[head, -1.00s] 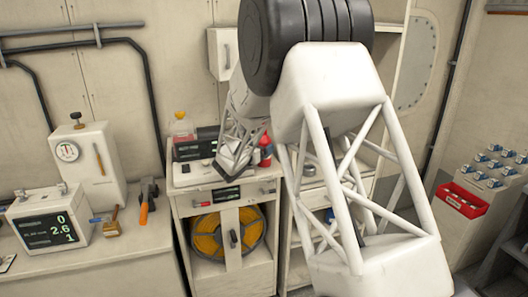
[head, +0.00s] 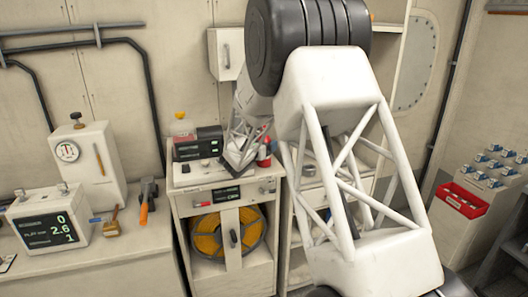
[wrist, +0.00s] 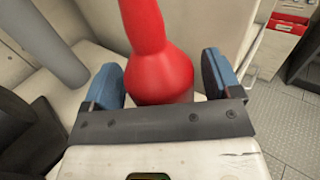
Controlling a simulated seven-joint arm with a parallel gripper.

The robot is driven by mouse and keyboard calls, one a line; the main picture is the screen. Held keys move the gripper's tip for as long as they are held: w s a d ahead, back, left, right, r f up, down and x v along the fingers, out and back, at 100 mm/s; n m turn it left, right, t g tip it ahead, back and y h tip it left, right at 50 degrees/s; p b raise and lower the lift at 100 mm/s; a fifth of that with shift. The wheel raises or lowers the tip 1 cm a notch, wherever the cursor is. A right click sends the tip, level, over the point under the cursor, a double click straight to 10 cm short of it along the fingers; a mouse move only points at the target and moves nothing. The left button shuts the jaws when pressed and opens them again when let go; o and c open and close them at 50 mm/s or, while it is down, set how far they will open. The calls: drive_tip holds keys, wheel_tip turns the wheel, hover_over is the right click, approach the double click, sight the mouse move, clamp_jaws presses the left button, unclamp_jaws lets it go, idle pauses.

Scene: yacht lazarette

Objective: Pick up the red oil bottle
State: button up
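The red oil bottle (wrist: 160,72) fills the upper middle of the wrist view, with a round body and a narrower neck. My gripper (wrist: 161,80) has its two blue finger pads apart, one on each side of the bottle's body. A gap shows at the right pad; the left pad looks very near the bottle, and I cannot tell if it touches. In the head view the red bottle (head: 264,156) stands on the cabinet top, partly hidden by my arm.
A wall box (head: 226,54) hangs above. A red bin (head: 462,200) is far right.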

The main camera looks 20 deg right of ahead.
drive_tip(key=c, duration=0.9)
drive_tip(key=shift+c, duration=0.2)
drive_tip(key=shift+r, duration=0.1)
wheel_tip(320, 180, up, 4)
drive_tip(key=shift+f, duration=0.15)
drive_tip(key=s+a+r, duration=0.1)
drive_tip(key=s+a, duration=0.1)
drive_tip(key=s, duration=1.3)
drive_tip(key=shift+s+a, duration=0.25)
drive_tip(key=shift+s, duration=0.15)
drive_tip(key=shift+r, duration=0.1)
